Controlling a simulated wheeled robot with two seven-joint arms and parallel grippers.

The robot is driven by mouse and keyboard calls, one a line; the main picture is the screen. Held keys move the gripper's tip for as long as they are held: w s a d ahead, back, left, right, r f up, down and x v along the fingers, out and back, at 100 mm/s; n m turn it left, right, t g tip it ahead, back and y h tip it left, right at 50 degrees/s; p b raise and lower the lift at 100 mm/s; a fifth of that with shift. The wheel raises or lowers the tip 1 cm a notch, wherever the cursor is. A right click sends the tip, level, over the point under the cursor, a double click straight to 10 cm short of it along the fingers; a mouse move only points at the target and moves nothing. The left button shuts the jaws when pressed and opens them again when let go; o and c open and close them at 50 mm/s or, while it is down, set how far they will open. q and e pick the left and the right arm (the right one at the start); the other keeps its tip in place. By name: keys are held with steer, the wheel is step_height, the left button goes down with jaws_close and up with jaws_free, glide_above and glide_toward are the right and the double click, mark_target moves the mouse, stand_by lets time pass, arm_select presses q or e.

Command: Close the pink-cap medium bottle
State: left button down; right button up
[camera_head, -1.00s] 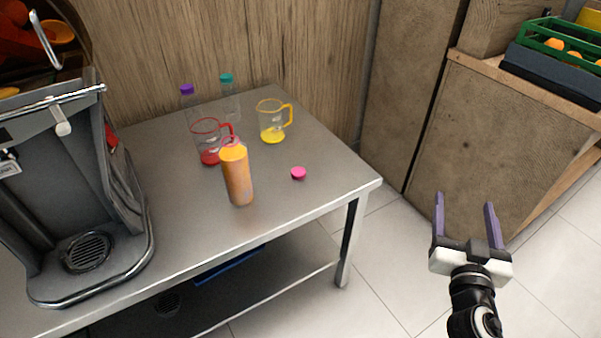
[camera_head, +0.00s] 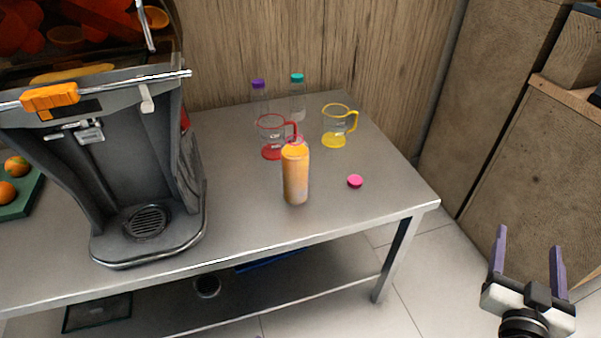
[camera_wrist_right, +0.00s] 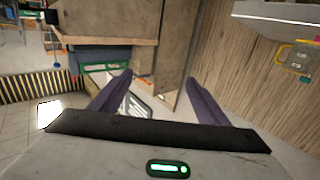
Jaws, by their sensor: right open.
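The medium bottle (camera_head: 295,176), filled with orange juice, stands upright on the steel table in the head view. Its neck has a pinkish ring and no cap sits on it. The pink cap (camera_head: 355,181) lies on the table to the right of the bottle, apart from it. My right gripper (camera_head: 529,245) is open and empty, out past the table's right edge and well away from bottle and cap. In the right wrist view the fingers (camera_wrist_right: 160,92) are spread with nothing between them. My left gripper is not in view.
A red-handled jug (camera_head: 271,149) stands just behind the bottle, and a yellow-handled jug (camera_head: 336,138) is behind the cap. Bottles with purple (camera_head: 258,84) and teal (camera_head: 297,78) caps stand at the back. The juicer (camera_head: 140,170) fills the left. The table front right (camera_head: 350,210) is clear.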

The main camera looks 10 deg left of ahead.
stand_by(0.4)
steer(key=shift+s+a+f, duration=0.1)
steer(key=shift+a+f, duration=0.05)
steer(key=shift+f, duration=0.1)
steer(key=c, duration=0.4)
steer(key=s+a+f+n+g+y, duration=0.6)
steer(key=s+a+f+g+y, duration=0.2)
steer(key=s+a+f, duration=0.9)
steer(key=s+f, duration=0.3)
steer(key=f, duration=0.1)
steer(key=shift+a, duration=0.4)
